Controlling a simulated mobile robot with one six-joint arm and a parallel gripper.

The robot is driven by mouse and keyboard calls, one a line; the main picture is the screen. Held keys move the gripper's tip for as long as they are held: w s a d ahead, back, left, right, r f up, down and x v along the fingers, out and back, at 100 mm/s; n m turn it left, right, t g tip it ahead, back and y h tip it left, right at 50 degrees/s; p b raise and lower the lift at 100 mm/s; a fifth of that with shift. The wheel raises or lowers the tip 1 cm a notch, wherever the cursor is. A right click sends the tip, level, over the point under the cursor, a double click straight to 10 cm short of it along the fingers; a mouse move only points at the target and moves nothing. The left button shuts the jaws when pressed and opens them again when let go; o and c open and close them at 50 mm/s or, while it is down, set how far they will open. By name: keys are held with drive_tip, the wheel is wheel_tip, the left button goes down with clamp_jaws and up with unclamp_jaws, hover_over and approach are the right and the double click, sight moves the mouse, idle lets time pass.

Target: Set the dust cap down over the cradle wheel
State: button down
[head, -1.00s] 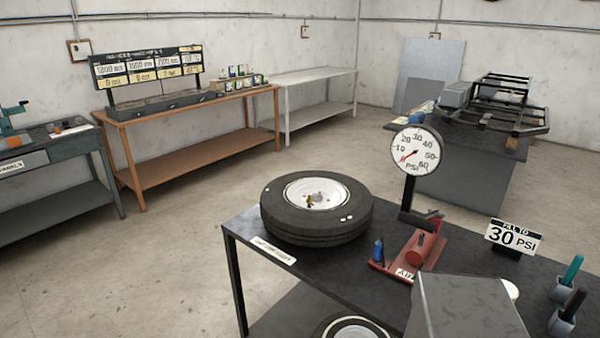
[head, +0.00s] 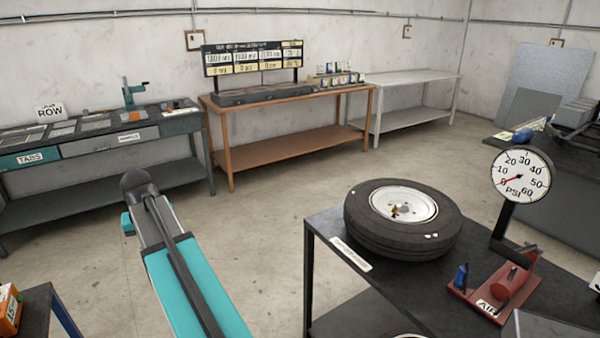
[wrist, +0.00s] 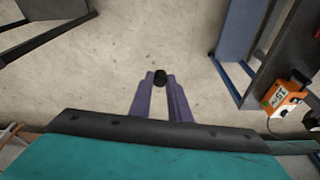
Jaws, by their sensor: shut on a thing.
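My gripper (wrist: 160,82) shows in the wrist view, with two purple fingers shut on a small dark round piece, which I take to be the dust cap (wrist: 160,77). It is held at the fingertips above bare floor. A wheel with a black tyre (head: 400,240) and white rim (head: 404,204) lies flat on the dark table in the head view. I cannot tell whether this is the cradle wheel. Small yellowish and dark parts show at its hub. My gripper is well away from this wheel. In the head view my teal arm shows, but the fingers cannot be made out.
A pressure gauge (head: 520,175) and a red air stand (head: 497,290) are on the dark table (head: 325,225) right of the wheel. A wooden bench (head: 290,105) and a grey bench (head: 90,160) stand behind. An orange box (wrist: 287,97) shows at right. Open floor lies between.

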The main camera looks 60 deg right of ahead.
drive_tip(key=s+d+r+m+g+p, duration=0.1)
drive_tip(key=s+d+r+m, duration=0.15)
drive_tip(key=s+d, duration=0.65)
drive_tip(key=s+d+r+m+h+p, duration=0.1)
drive_tip(key=s+d+m, duration=0.3)
drive_tip(key=d, duration=1.1)
drive_tip(key=s+d+r+m+g+p, duration=0.1)
drive_tip(key=s+d+m, duration=0.35)
drive_tip(key=d, duration=0.75)
drive_tip(key=s+d+r+m+p, duration=0.1)
drive_tip(key=s+d, duration=0.5)
drive_tip(key=s, duration=0.6)
drive_tip(key=s+d+r+m+g+p, duration=0.1)
drive_tip(key=s+d+m, duration=0.3)
drive_tip(key=s, duration=0.9)
drive_tip(key=s+d+r+m+g+p, duration=0.1)
drive_tip(key=s+d+r+m, duration=0.1)
drive_tip(key=s+d, duration=0.8)
drive_tip(key=shift+s+m, duration=0.3)
drive_tip(key=shift+s, duration=0.9)
drive_tip(key=shift+w+f+b, duration=0.1)
drive_tip(key=shift+f+b, duration=0.9)
drive_tip(key=shift+f, duration=1.6)
drive_tip(key=shift+f+b, duration=0.5)
drive_tip(key=shift+f, duration=0.75)
